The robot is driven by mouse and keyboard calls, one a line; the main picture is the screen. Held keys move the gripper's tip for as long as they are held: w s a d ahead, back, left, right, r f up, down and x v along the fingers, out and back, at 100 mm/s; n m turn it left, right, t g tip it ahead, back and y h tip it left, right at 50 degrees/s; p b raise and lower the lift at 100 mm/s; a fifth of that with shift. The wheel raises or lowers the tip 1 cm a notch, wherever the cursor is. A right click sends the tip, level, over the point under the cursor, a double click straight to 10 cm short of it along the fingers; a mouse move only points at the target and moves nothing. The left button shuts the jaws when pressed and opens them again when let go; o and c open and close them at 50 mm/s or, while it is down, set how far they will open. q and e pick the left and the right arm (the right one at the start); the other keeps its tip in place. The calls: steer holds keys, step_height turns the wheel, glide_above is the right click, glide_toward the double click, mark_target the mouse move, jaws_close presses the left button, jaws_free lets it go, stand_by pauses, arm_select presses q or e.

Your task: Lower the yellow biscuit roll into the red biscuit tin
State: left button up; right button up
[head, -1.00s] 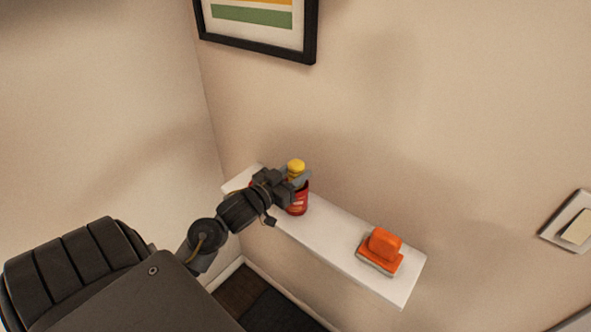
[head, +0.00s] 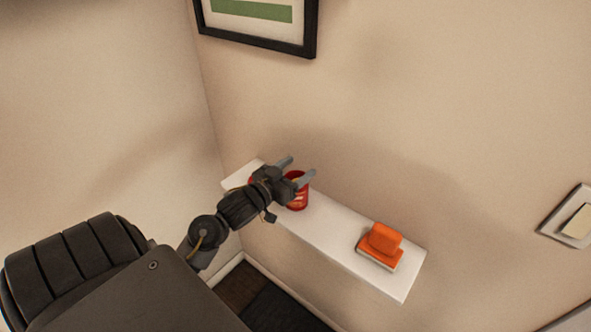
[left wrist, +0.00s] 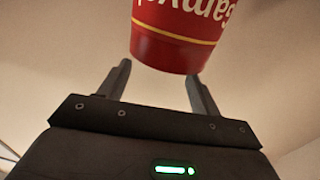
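The red biscuit tin (head: 298,202) stands upright on the white shelf, partly behind my left gripper. It also shows in the left wrist view (left wrist: 178,40), with white lettering and a yellow band, just beyond the fingers. My left gripper (head: 297,169) is at the tin's upper part, its two fingers spread apart with nothing held between them. The left wrist view also shows the fingers (left wrist: 157,74) apart. The yellow biscuit roll is not visible in either view now; the tin's inside cannot be seen. My right gripper is not in view.
The narrow white shelf (head: 335,241) runs along the wall. An orange sponge-like block on a pale-edged base (head: 382,243) lies near its right end. A bit of red shows behind my left wrist. The shelf between tin and block is clear.

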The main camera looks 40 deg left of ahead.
arm_select(q)
steer(key=s+b, duration=0.2)
steer(key=s, duration=0.8)
steer(key=shift+s+a+b, duration=0.3)
steer(key=shift+s+a, duration=0.05)
steer(key=shift+s, duration=0.05)
stand_by(0.4)
